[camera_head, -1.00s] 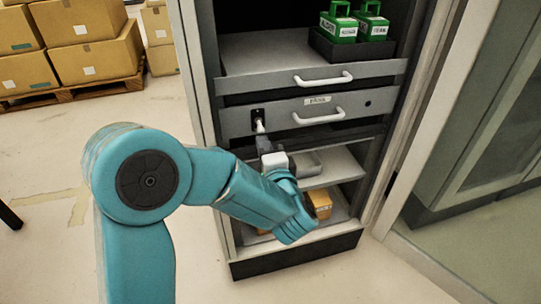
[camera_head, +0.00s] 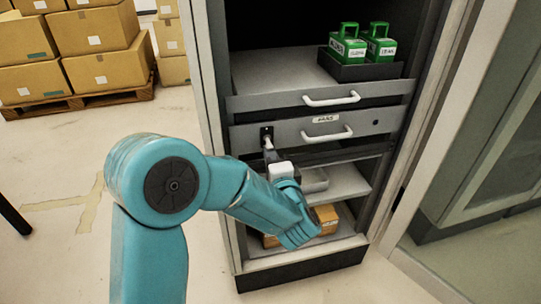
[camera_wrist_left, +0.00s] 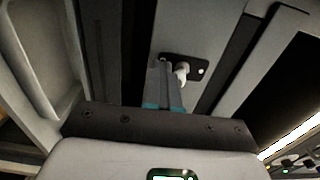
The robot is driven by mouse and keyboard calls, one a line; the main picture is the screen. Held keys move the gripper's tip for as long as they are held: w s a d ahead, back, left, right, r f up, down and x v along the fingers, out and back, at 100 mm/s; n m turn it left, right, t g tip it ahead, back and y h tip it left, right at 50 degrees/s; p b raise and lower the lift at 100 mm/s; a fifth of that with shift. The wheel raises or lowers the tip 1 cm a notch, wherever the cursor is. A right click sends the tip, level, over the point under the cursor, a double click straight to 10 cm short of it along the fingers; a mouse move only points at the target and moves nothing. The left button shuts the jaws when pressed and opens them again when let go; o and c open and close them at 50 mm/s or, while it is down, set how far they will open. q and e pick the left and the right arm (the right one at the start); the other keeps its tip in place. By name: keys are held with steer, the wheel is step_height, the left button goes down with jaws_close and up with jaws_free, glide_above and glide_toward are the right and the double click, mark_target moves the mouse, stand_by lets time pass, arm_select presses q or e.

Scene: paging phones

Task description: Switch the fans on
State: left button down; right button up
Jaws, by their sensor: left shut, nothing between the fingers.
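The fan panel is a grey drawer front (camera_head: 360,126) with a small label (camera_head: 326,118) that seems to read FANS. At its left end a black switch plate (camera_head: 266,131) carries a white lever (camera_head: 268,143), which points downward in the head view. My left gripper (camera_head: 270,154) is shut and empty, with its fingertips just below the lever. In the left wrist view the shut fingers (camera_wrist_left: 166,85) are beside the white lever (camera_wrist_left: 182,70) on its black plate (camera_wrist_left: 197,70); I cannot tell whether they touch. My right gripper is not in view.
A white handle (camera_head: 326,134) sticks out of the same panel, and another handle (camera_head: 332,98) is above it. Green cases (camera_head: 347,44) stand in a black tray on the upper shelf. Orange boxes (camera_head: 326,217) lie low in the cabinet. Stacked cartons (camera_head: 95,70) stand on a pallet at left.

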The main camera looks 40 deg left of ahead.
arm_select(q)
steer(key=shift+r+p, duration=0.45)
steer(key=shift+r, duration=0.05)
steer(key=f+p+v, duration=0.1)
steer(key=v, duration=0.7)
stand_by(0.5)
steer(key=shift+f, duration=0.1)
